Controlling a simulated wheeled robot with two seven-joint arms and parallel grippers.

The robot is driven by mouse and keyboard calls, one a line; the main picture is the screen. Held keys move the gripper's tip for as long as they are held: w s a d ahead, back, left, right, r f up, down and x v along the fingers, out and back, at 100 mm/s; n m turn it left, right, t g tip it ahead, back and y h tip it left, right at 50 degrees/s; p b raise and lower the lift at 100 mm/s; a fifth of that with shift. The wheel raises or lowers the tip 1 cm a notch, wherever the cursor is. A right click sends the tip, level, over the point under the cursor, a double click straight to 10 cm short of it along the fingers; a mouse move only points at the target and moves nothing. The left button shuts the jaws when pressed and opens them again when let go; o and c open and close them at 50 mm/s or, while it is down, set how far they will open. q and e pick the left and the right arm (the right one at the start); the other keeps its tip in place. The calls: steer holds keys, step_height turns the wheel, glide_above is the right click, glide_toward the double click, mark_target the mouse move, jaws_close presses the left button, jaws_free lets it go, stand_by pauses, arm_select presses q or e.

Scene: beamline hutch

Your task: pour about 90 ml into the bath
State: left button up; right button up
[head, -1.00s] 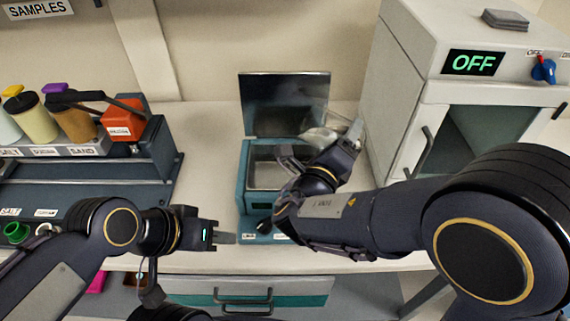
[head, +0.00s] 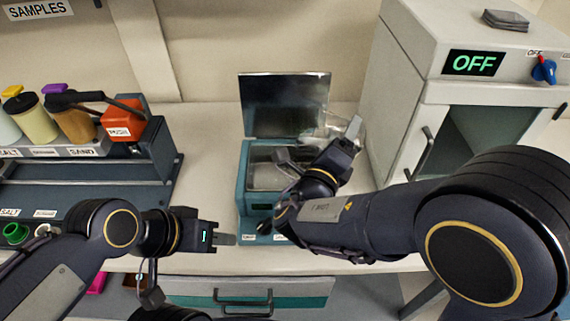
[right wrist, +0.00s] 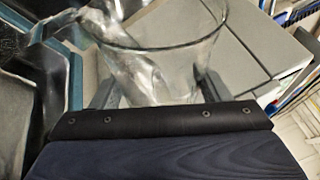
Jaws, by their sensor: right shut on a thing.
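The bath (head: 244,185) is a teal box on the bench with its dark lid (head: 285,105) raised behind its open basin. My right gripper (head: 350,135) is shut on a clear glass beaker (head: 335,127) above the bath's right side. The beaker is tilted, and its wide rim shows in the right wrist view (right wrist: 165,45). Clear liquid appears inside it and towards the left side of its rim, on the bath's side. The amount cannot be read. My left gripper (head: 228,239) is at the bath's front left, apart from it; its finger gap is not clear.
An oven-like cabinet (head: 400,110) with a green OFF display and blue knob stands on the right. A rack (head: 160,150) with several jars and an orange container (head: 124,122) is on the left. Bare bench (head: 210,130) lies between rack and bath.

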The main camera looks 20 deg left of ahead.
steer(key=shift+r+n+t, duration=0.3)
steer(key=shift+r+n, duration=0.1)
steer(key=shift+n, duration=0.1)
stand_by(0.5)
steer(key=shift+s+a+n+p, duration=0.15)
steer(key=shift+a+n+p, duration=0.35)
steer(key=shift+f, duration=0.1)
stand_by(0.4)
steer(key=shift+d, duration=0.2)
steer(key=shift+a+n+t, duration=0.15)
steer(key=shift+n+t, duration=0.15)
